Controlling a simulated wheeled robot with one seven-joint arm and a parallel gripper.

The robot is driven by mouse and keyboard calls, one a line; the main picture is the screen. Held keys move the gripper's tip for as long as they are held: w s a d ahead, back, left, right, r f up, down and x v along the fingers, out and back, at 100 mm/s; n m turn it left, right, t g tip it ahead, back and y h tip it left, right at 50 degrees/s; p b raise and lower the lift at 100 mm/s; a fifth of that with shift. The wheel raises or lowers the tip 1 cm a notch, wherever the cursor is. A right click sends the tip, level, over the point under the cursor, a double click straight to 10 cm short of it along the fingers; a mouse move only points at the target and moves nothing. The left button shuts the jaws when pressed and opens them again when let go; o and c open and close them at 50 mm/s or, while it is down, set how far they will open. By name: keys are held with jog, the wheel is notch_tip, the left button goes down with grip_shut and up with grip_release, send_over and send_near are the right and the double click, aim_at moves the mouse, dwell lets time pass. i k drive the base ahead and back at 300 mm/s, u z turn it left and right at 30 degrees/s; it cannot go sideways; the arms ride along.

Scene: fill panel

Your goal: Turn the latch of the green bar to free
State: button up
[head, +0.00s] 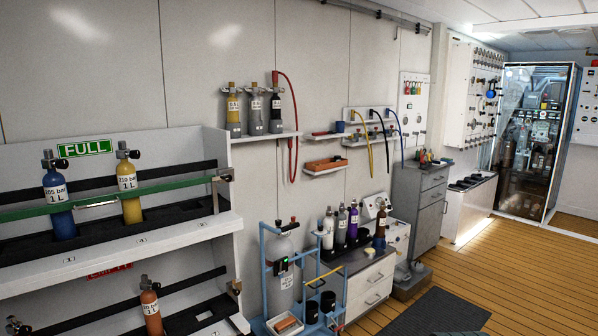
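The green bar (163,186) runs across the front of the upper rack shelf, under the FULL sign (85,148). It crosses in front of a blue cylinder (60,222) and a yellow cylinder (131,208), both standing upright. At the bar's right end, on the rack's side post, sits a small brownish metal latch (224,175). The bar's end meets it; the latch is too small here to tell how it is turned. My gripper is not in view.
The lower EMPTY shelf holds an orange-brown cylinder (151,314), with a brass-coloured fitting (235,286) at its right end. A blue trolley (268,290) with a grey cylinder stands right of the rack. Wooden floor (476,265) is open at right, beside a dark mat (435,314).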

aim_at(227, 178)
jog(key=z, duration=0.4)
jog(key=i, duration=1.65)
jog(key=u, duration=0.65)
jog(key=i, duration=1.1)
jog(key=u, duration=0.7)
